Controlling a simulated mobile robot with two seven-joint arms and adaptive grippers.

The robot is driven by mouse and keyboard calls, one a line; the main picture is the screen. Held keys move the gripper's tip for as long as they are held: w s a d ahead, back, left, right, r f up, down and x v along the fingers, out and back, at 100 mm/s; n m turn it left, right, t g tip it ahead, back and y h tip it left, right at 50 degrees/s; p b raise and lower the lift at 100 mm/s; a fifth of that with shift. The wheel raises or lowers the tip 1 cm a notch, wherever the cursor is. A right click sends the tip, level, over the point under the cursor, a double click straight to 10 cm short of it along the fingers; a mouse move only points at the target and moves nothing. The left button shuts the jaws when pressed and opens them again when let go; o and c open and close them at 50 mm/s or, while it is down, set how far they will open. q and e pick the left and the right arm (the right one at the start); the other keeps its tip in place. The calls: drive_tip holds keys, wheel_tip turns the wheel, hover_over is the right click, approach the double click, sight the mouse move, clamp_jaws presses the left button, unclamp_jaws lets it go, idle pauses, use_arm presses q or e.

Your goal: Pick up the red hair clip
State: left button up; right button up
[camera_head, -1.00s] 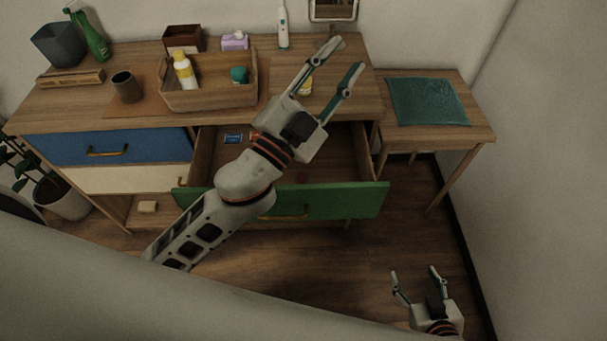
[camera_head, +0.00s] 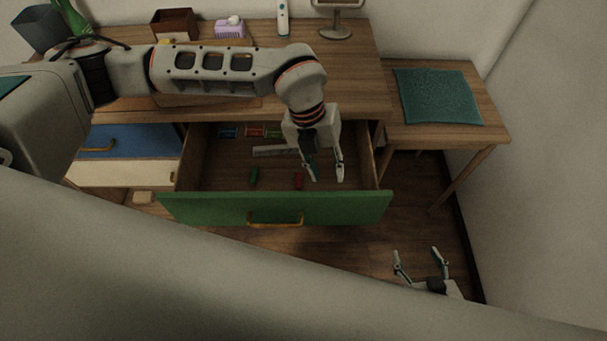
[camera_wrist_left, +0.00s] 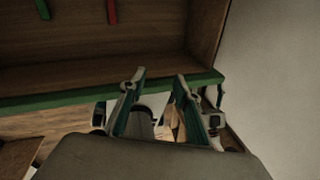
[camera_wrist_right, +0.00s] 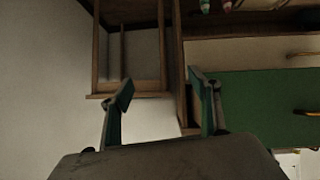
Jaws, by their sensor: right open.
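The red hair clip (camera_head: 298,181) lies on the floor of the open green-fronted drawer (camera_head: 345,207), near its front. It also shows at the top of the left wrist view (camera_wrist_left: 112,11). My left gripper (camera_head: 327,176) points down over the drawer, to the right of the red clip and apart from it. Its fingers are open and empty; it also shows in the left wrist view (camera_wrist_left: 158,85). My right gripper (camera_head: 420,256) is open and empty, low in front of the drawer at the right; it also shows in the right wrist view (camera_wrist_right: 163,92).
A green clip (camera_head: 254,175) lies left of the red one. Several small coloured items (camera_head: 256,131) and a grey strip (camera_head: 270,151) lie farther back in the drawer. A side table with a teal mat (camera_head: 437,96) stands at the right.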

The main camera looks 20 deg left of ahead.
use_arm(q)
drive_tip(key=w+a+f+n+y+b, duration=0.1)
drive_tip(key=w+a+f+y+b, duration=0.1)
drive_tip(key=w+a, duration=0.25)
drive_tip(key=y+b, duration=0.1)
drive_tip(key=b, duration=0.3)
hover_over(299, 186)
wheel_tip(299, 186, down, 6)
drive_tip(key=shift+w+a+f+n+t+b, duration=0.15)
drive_tip(key=shift+a+f+n+b, duration=0.1)
drive_tip(key=shift+f, duration=0.15)
drive_tip(key=shift+w+a+f+n+t+b, duration=0.15)
drive_tip(key=shift+f+n, duration=0.1)
drive_tip(key=shift+f, duration=0.15)
drive_tip(key=shift+s+d+f, duration=0.1)
drive_tip(key=shift+s+f, duration=0.05)
drive_tip(key=shift+f, duration=1.15)
drive_tip(key=f, duration=0.4)
drive_tip(key=shift+s+d+f+b, duration=0.1)
drive_tip(key=shift+d+f+b, duration=0.1)
drive_tip(key=shift+f+b, duration=0.2)
drive_tip(key=shift+r, duration=0.1)
drive_tip(key=c, duration=0.8)
